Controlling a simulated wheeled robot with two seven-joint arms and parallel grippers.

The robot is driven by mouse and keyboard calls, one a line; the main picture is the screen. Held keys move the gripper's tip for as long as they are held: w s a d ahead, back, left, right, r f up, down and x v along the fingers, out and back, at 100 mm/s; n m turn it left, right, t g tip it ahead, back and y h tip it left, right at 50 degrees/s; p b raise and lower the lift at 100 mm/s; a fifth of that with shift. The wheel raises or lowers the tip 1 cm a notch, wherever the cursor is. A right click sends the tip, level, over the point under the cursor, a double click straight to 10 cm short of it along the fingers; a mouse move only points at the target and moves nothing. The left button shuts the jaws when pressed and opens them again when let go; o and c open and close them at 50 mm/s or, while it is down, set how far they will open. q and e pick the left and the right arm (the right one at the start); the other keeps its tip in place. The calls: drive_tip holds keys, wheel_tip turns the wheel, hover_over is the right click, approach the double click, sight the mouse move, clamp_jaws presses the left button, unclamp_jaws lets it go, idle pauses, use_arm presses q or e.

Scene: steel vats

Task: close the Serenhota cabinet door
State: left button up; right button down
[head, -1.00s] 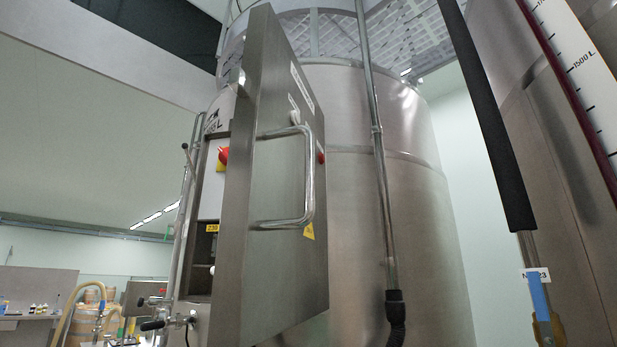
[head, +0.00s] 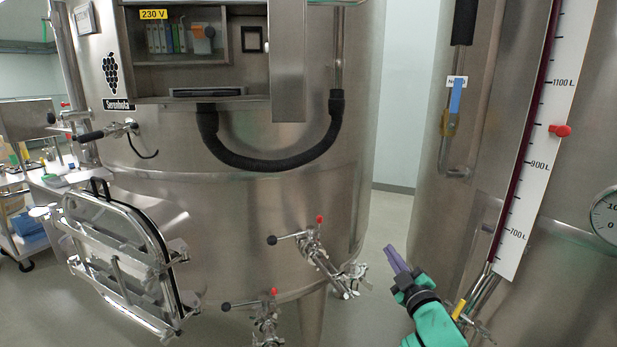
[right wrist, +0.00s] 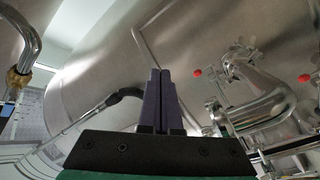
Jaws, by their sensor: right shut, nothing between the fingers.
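The steel cabinet (head: 190,99) on the front of the vat is at the top of the head view, with its upper part cut off. It stands open, with shelves and binder-like items inside. A "230 V" label (head: 153,14) and the Serenhota sign (head: 119,104) are near it. The cabinet door (head: 288,60) stands swung out at the cabinet's right side; its top is out of frame. My right gripper (head: 390,250) is low and right of the door, well apart from it. Its purple fingers are shut and empty, and they also show in the right wrist view (right wrist: 158,80). My left gripper is not in view.
A black hose (head: 265,165) hangs below the cabinet. Valves (head: 318,250) stick out at the lower vat, and an open hatch (head: 120,260) juts out at lower left. A second vat with a level gauge (head: 530,150) stands close to my right gripper.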

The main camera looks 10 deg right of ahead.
drive_tip(key=s+a+r+n+g+y, duration=0.1)
drive_tip(key=s+a+r+n+y, duration=0.1)
drive_tip(key=r+n+y, duration=0.75)
drive_tip(key=s+a+r+n+g+y, duration=0.1)
drive_tip(key=s+r+n+y, duration=0.35)
drive_tip(key=r, duration=0.75)
drive_tip(key=s+a+r+n+g+y, duration=0.1)
drive_tip(key=a+r+n+g+y, duration=0.1)
drive_tip(key=r+n+y, duration=0.7)
drive_tip(key=s+a+r+n+g+h, duration=0.1)
drive_tip(key=s+r+n+g+h, duration=0.25)
drive_tip(key=s+n+g, duration=0.55)
drive_tip(key=s+a+r+n+g+h, duration=0.2)
drive_tip(key=s+r+n+g, duration=0.2)
drive_tip(key=s+n, duration=0.5)
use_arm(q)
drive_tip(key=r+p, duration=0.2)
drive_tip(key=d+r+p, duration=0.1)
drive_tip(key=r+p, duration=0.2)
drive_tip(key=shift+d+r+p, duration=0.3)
use_arm(e)
drive_tip(key=w+a+n, duration=0.2)
drive_tip(key=w+a, duration=0.1)
drive_tip(key=a, duration=1)
drive_tip(key=shift+w+a+f+g, duration=0.2)
drive_tip(key=shift+w+a+g, duration=0.05)
drive_tip(key=shift+g, duration=0.05)
